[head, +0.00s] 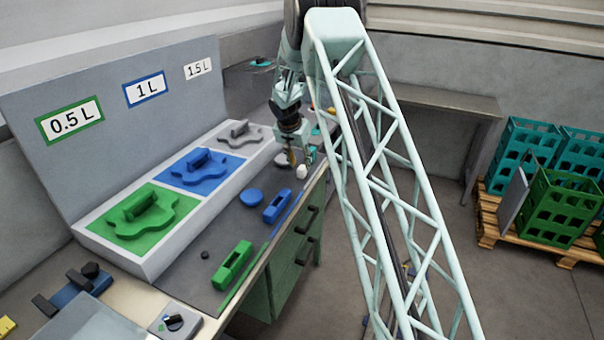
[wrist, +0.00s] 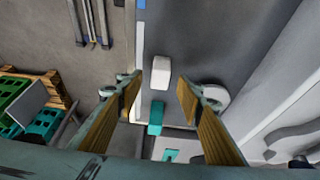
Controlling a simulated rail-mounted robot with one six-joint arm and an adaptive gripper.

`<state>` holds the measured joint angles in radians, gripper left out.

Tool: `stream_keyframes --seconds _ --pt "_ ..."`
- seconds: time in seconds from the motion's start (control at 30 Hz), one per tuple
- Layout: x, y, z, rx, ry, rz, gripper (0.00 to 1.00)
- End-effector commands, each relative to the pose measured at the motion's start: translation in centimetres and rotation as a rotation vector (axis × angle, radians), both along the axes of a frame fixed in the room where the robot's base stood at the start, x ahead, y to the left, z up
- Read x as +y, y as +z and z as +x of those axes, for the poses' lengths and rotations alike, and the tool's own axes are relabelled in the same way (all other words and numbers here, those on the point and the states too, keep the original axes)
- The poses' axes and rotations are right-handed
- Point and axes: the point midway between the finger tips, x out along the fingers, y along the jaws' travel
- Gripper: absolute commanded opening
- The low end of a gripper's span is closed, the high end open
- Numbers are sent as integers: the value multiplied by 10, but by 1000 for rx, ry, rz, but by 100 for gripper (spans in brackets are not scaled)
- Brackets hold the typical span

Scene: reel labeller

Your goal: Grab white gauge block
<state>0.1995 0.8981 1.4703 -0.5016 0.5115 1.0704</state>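The white gauge block (wrist: 160,73) is a small rounded white block on the dark grey bench top, close to its edge. In the wrist view it lies between and slightly beyond the fingertips of my gripper (wrist: 159,90). The gripper is open, with one tan-padded finger to each side and no visible contact. In the head view the white block (head: 301,172) shows near the bench's front edge, just beside my gripper (head: 297,160). How high the fingertips are above it is hard to tell.
A teal block (wrist: 155,117) lies close to the white block, and a pale round disc (wrist: 215,97) is partly behind one finger. Blue (head: 277,206) and green (head: 232,265) blocks lie along the bench edge. Tool trays (head: 160,255) and a labelled panel (head: 80,85) stand behind.

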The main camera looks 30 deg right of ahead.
Motion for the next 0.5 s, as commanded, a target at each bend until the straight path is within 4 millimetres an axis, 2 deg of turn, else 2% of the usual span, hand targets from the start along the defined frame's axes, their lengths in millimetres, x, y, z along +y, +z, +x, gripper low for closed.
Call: stream_keyframes --seconds 0.17,0.5 --pt "-2 -7 1 1 0 0 34" --pt "-10 -35 9 1 0 1 34"
